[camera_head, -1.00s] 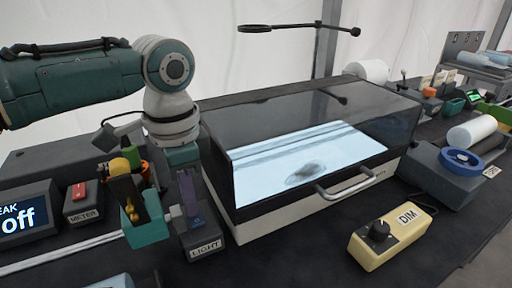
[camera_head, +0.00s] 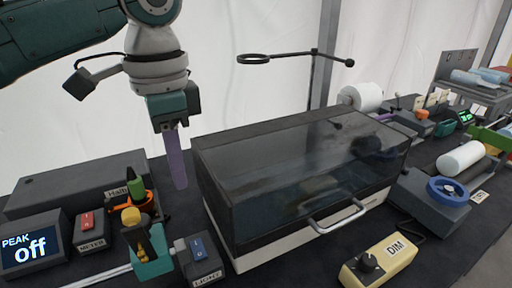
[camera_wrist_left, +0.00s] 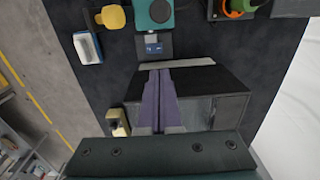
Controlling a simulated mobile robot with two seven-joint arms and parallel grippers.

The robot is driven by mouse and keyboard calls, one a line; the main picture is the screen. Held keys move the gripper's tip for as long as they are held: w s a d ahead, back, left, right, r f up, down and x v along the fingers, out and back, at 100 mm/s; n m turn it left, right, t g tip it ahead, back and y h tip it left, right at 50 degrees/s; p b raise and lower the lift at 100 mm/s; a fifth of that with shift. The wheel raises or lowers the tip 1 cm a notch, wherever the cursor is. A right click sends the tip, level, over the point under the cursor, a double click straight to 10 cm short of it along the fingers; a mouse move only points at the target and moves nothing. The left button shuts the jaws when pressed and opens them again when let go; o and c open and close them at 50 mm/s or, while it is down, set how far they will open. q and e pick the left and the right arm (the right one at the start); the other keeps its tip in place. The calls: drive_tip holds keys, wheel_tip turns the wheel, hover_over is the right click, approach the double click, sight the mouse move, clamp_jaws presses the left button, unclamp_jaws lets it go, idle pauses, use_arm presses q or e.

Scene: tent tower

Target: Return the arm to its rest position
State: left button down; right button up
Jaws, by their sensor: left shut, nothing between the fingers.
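My left gripper (camera_head: 180,186) hangs in the air at the end of the green and grey arm, in the upper left of the head view. Its purple fingers are together and point down, with nothing between them. They stand behind and above the light switch box (camera_head: 202,259), apart from it, and left of the glass-topped box. In the left wrist view the closed fingers (camera_wrist_left: 158,75) point toward the small switch box (camera_wrist_left: 153,45). The right gripper is in neither view.
The dark glass-topped box (camera_head: 310,190) stands in the middle. The meter switch (camera_head: 88,232), a display reading "off" (camera_head: 32,247) and a teal holder (camera_head: 152,255) are at left. A yellow DIM box (camera_head: 380,262) is at front right. A ring on a stand (camera_head: 254,58) rises behind.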

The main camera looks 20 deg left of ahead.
use_arm(q)
drive_tip(key=shift+r, duration=0.15)
idle(0.3)
drive_tip(key=s+d+f+t+h, duration=0.2)
drive_tip(key=s+d+f, duration=0.5)
drive_tip(key=s+d, duration=0.3)
drive_tip(key=s+a+r+n+t+y, duration=0.1)
drive_tip(key=s+a+n, duration=0.4)
drive_tip(key=s, duration=0.5)
wheel_tip(320, 180, up, 38)
drive_tip(key=n+p, duration=0.1)
drive_tip(key=p, duration=3.6)
drive_tip(key=shift+w+d+f+y, duration=0.15)
drive_tip(key=shift+d+f+y, duration=0.05)
drive_tip(key=shift+y, duration=0.1)
